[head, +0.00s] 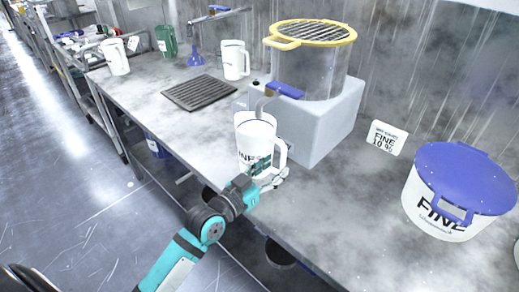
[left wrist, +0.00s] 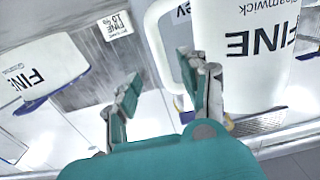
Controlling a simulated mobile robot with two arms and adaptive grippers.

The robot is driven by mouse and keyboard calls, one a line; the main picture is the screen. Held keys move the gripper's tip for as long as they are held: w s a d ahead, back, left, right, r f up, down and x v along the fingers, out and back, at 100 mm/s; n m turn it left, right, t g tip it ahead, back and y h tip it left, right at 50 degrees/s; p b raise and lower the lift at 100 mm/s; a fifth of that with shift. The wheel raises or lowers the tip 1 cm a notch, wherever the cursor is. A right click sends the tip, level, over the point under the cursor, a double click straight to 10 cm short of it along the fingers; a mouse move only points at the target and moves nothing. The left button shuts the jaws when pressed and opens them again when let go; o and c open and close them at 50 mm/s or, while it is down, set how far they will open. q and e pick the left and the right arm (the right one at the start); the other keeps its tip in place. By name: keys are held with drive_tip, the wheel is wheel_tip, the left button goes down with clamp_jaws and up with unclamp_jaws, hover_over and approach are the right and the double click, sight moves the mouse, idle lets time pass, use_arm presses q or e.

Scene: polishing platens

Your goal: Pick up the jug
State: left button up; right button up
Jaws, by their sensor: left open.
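A white jug (head: 256,138) with dark FINE lettering stands upright on the bench near its front edge, below the spout of a grey dispenser. Its handle faces right in the head view. My left gripper (head: 268,178) is open, low in front of the jug on its handle side. In the left wrist view the jug (left wrist: 240,50) appears upside down at the right. Its handle (left wrist: 158,50) shows between my open fingers (left wrist: 160,72). I cannot tell whether the fingers touch it. My right gripper is not in view.
The grey dispenser (head: 335,125) carries a clear container with a yellow rim (head: 312,32). A white bucket with a blue lid (head: 460,180) stands at right, near a small sign (head: 386,138). A dark drain mat (head: 199,92) and another white jug (head: 235,60) lie farther back.

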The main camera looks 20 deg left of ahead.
sight(281, 159)
use_arm(q)
drive_tip(key=p+x, duration=0.1)
drive_tip(key=x, duration=0.4)
drive_tip(key=shift+w+a, duration=0.1)
drive_tip(key=shift+w, duration=0.1)
drive_tip(key=shift+s, duration=0.1)
drive_tip(key=shift+c, duration=0.2)
clamp_jaws()
drive_tip(key=shift+r, duration=0.2)
